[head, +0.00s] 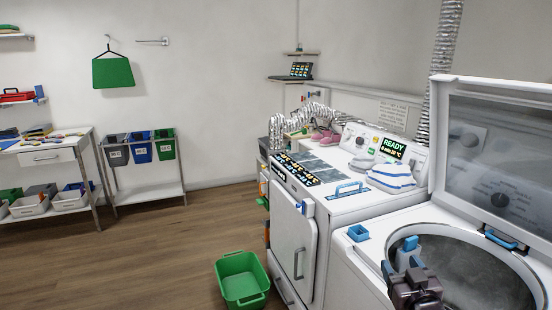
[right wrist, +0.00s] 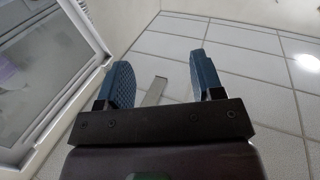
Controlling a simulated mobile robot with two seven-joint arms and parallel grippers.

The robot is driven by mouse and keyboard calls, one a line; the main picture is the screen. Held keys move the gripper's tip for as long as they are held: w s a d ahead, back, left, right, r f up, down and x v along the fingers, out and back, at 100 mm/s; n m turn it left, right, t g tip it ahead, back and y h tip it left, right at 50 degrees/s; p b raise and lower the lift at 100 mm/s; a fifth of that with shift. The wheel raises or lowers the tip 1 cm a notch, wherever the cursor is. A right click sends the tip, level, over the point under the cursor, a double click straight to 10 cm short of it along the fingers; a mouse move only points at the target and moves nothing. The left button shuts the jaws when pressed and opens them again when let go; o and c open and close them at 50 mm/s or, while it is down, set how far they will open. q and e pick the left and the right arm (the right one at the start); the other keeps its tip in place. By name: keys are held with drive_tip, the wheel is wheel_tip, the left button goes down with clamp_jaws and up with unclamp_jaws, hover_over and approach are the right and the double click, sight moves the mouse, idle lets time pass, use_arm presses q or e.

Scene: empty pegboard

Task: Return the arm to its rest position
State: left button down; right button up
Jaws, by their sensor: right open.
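My right gripper (head: 402,260) shows at the lower right of the head view, with blue fingers on a dark body. It is in front of the round opening of the top-loading washer (head: 345,262), whose lid (head: 500,160) stands open. In the right wrist view the two blue fingers (right wrist: 162,82) are apart with nothing between them. That view faces up to ceiling tiles, with the lid's window at the left. My left gripper is not in view.
A green basket (head: 241,280) is on the floor. Shelves and bins stand at the left wall.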

drive_tip(key=s+f+g, duration=0.6)
drive_tip(key=s+f, duration=1.8)
drive_tip(key=s, duration=0.2)
drive_tip(key=shift+s+a+m+g+h, duration=0.25)
drive_tip(key=shift+s+m+g+h, duration=0.05)
drive_tip(key=shift+s+m, duration=0.1)
